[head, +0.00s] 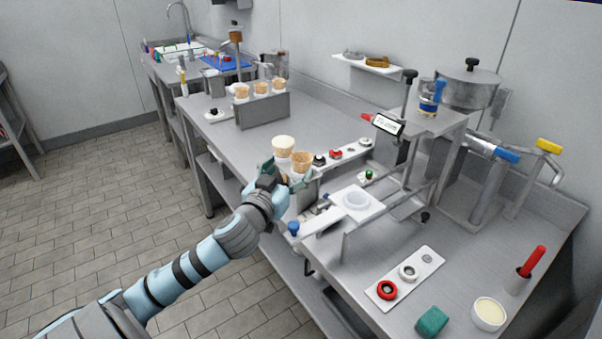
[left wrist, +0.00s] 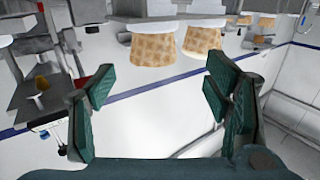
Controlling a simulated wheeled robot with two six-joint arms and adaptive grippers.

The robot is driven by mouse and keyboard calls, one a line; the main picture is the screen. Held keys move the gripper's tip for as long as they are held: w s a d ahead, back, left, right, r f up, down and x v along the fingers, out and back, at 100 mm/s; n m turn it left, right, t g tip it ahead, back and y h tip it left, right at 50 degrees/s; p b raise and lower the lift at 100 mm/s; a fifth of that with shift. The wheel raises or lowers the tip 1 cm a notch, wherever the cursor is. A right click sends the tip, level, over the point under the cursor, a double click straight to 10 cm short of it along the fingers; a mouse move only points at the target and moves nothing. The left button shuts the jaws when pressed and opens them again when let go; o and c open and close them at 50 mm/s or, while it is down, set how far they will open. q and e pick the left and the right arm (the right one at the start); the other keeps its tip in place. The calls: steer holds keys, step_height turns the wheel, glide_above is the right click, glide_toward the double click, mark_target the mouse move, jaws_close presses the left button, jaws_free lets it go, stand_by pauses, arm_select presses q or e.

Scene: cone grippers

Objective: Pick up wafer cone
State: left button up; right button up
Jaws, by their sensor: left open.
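Two wafer cones in white holders stand close together in the head view: one with a pale top (head: 284,144) and one browner cone (head: 302,161). My left gripper (head: 282,181) is just in front of and below them, its green-padded fingers spread. In the left wrist view, which looks upside down, two tan waffle-patterned cones, one on the left (left wrist: 156,46) and one on the right (left wrist: 203,39), show beyond the open fingers (left wrist: 163,78). Nothing is between the fingers. My right gripper is not in view.
A grey rack (head: 263,112) with several more cones stands farther back. Right of my gripper are a row of knobs (head: 336,154) and a white plate with a clear dish (head: 357,199). The counter's front edge runs close beside my left arm.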

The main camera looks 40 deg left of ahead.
mark_target(302, 156)
arm_select(q)
steer(key=x, duration=0.7)
steer(key=shift+w+d+f, duration=0.1)
steer(key=shift+d, duration=0.3)
steer(key=c, duration=0.8)
